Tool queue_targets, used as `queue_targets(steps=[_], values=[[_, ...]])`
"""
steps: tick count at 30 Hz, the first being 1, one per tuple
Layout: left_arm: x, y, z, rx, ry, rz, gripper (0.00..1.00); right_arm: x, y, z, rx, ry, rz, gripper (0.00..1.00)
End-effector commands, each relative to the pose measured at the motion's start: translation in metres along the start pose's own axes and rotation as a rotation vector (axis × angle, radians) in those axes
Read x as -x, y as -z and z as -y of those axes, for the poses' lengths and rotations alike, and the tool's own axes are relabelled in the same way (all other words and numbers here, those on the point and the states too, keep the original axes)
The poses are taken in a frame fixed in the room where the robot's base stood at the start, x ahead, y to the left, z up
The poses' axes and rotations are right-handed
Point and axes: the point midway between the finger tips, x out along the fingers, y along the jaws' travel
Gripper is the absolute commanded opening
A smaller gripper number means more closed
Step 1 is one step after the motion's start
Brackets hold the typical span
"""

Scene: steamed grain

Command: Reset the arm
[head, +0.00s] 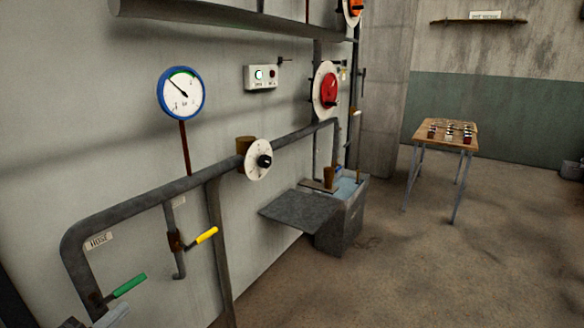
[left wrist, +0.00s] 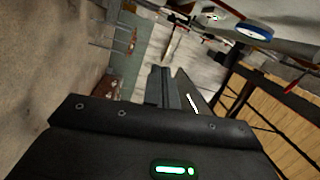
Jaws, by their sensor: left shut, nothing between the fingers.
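My left gripper (left wrist: 170,72) shows in the left wrist view, reaching away from its dark housing with a green light. Its fingers are shut with nothing held between them, and they touch nothing that I can make out. In the head view I cannot clearly pick out the gripper; a dark shape at the lower left edge is too cut off to tell. My right gripper is in neither view.
A wall carries pipes, a blue-rimmed gauge (head: 181,93), a white dial (head: 258,160), a red knob (head: 329,90), and yellow (head: 206,236) and green (head: 130,285) levers. A grey bin (head: 341,235) with an open flap juts out. A wooden table (head: 436,139) stands farther right. Floor between is clear.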

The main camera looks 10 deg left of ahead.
Motion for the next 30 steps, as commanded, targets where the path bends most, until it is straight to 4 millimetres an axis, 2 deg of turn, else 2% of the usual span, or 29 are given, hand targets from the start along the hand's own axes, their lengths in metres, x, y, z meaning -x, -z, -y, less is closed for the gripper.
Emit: queue_targets(steps=[2, 5, 8, 9, 11, 12, 15, 18, 21, 30], values=[[0.004, -0.004, -0.009, 0.039, -0.02, 0.045, 0.0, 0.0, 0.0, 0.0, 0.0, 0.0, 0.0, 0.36], [0.016, -0.011, -0.037, 0.161, -0.089, 0.176, 0.0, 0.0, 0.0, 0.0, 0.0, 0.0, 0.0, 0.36], [0.036, -0.009, -0.085, 0.361, -0.201, 0.371, 0.0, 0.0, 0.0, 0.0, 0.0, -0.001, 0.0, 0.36], [0.046, -0.003, -0.107, 0.454, -0.256, 0.453, 0.0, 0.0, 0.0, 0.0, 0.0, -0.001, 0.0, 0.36], [0.06, 0.013, -0.139, 0.591, -0.338, 0.572, 0.0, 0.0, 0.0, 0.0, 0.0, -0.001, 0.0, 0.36], [0.069, 0.026, -0.158, 0.675, -0.393, 0.643, 0.0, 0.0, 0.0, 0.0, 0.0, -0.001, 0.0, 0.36], [0.086, 0.064, -0.193, 0.844, -0.513, 0.784, 0.0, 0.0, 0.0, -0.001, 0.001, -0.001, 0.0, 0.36], [0.097, 0.098, -0.213, 0.959, -0.61, 0.884, 0.0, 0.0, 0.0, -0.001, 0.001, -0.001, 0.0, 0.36], [0.105, 0.129, -0.225, 1.044, -0.689, 0.959, 0.0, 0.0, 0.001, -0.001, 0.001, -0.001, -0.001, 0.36], [0.119, 0.209, -0.234, 1.207, -0.884, 1.129, 0.0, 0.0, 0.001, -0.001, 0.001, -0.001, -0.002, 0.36]])
